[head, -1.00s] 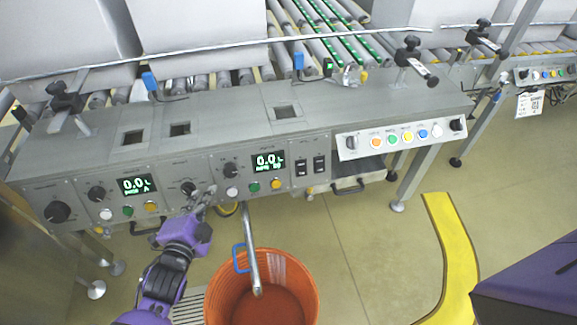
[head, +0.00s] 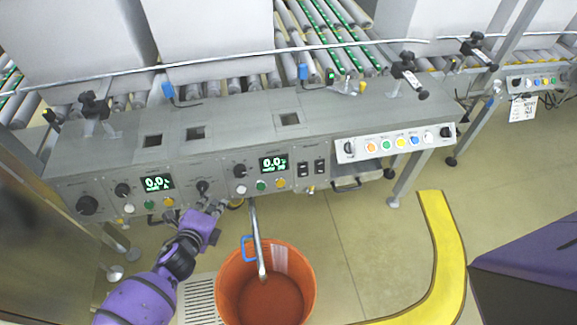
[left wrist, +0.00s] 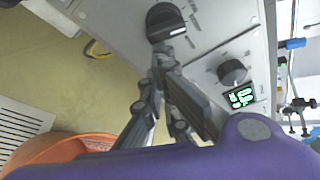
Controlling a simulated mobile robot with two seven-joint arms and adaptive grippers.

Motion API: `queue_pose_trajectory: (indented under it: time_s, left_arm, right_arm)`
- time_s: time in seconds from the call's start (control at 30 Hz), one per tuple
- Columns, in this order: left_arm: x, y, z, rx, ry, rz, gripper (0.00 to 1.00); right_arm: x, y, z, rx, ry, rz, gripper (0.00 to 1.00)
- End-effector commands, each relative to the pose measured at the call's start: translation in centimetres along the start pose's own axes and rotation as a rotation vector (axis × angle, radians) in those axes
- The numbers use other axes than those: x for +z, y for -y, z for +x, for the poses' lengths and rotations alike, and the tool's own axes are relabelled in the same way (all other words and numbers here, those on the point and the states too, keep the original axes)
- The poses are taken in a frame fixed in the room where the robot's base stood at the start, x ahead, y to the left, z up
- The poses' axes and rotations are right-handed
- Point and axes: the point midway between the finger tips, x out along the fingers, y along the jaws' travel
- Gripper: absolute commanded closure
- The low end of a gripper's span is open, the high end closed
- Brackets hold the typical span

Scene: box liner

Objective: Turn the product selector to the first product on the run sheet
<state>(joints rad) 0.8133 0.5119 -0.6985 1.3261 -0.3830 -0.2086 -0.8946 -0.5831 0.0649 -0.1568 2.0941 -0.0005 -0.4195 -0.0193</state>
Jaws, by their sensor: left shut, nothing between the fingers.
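A small black selector knob (head: 203,187) sits mid-panel on the grey machine front, between two lit displays. A black knob with a white pointer mark and printed labels around it fills the top of the left wrist view (left wrist: 166,22); the labels are too small to read. My left gripper (head: 218,207) is shut and empty, just below and right of the mid-panel knob. In the left wrist view its closed fingertips (left wrist: 160,68) are just below the large knob, and I cannot tell whether they touch it. A printed white sheet (head: 522,108) hangs at the far right, unreadable. My right gripper is out of view.
An orange bucket (head: 266,290) stands on the floor below the panel, under a metal pipe (head: 258,240). Other knobs and coloured buttons flank the selector. A white button box (head: 395,143) is to the right. A yellow floor strip (head: 440,240) curves at right.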

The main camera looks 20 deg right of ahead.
Motion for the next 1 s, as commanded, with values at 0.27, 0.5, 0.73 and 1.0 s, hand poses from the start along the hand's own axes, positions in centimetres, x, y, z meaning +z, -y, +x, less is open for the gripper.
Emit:
queue_pose_trajectory:
  time_s: [0.27, 0.5, 0.73, 1.0]
  left_arm:
    - [0.4, -0.31, -0.12, 0.045, 0.002, 0.132, 1.0]
    - [0.36, -0.61, -0.11, 0.061, 0.0, 0.175, 1.0]
    - [0.33, -0.72, -0.1, 0.064, 0.0, 0.182, 1.0]
    - [0.33, -0.69, -0.11, 0.064, 0.0, 0.181, 1.0]
  right_arm:
    - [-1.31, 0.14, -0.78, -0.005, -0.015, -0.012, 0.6]
    - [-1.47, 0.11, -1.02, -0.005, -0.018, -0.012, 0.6]
    - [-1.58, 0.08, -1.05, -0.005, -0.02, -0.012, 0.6]
    - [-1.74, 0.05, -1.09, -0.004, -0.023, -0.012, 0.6]
